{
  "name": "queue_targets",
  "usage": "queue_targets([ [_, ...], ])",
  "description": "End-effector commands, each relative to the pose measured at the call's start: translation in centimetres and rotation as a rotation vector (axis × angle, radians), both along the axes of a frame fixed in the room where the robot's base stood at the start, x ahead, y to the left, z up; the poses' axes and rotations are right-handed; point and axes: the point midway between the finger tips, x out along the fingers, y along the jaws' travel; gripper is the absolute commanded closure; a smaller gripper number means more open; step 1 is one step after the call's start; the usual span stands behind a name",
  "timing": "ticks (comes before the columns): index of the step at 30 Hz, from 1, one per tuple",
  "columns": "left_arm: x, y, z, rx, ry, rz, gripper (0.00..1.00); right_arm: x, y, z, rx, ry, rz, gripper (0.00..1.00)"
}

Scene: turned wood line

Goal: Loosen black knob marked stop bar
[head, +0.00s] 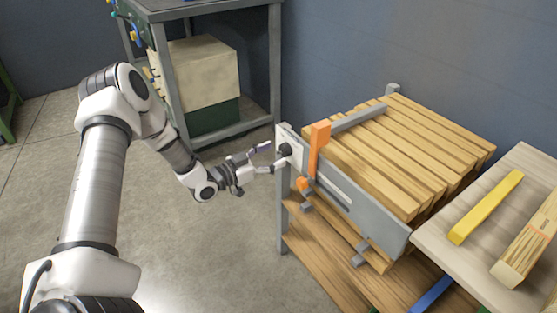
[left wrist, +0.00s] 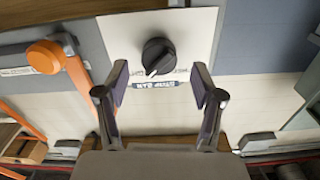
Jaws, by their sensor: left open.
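A white pointer line on the knob points down and slightly left. My left gripper (left wrist: 159,90) is open, its two fingers apart on either side of the label and just short of the knob, not visibly touching it. In the head view the left gripper (head: 272,158) is at the end plate, with the knob (head: 285,150) beside its fingertips. My right gripper is not in view.
An orange bar (head: 318,150) stands right of the knob on the grey rail (head: 360,210); its round orange end (left wrist: 47,57) is left in the wrist view. Wooden slats (head: 400,150) lie behind. A bench with a yellow stick (head: 486,206) is at right. Floor at left is clear.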

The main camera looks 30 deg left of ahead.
Motion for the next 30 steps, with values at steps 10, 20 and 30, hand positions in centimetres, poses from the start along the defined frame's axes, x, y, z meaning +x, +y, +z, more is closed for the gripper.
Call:
queue_targets([
  [10, 2.3, -0.9, -0.1, -0.001, 0.002, 0.001, 0.32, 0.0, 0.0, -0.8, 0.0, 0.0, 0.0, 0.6],
  [20, 2.3, -1.0, -0.1, -0.001, 0.003, 0.001, 0.92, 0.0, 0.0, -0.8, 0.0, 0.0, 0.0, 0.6],
  [30, 2.2, -1.0, -0.1, -0.033, 0.017, 0.001, 0.92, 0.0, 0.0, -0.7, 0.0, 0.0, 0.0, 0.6],
])
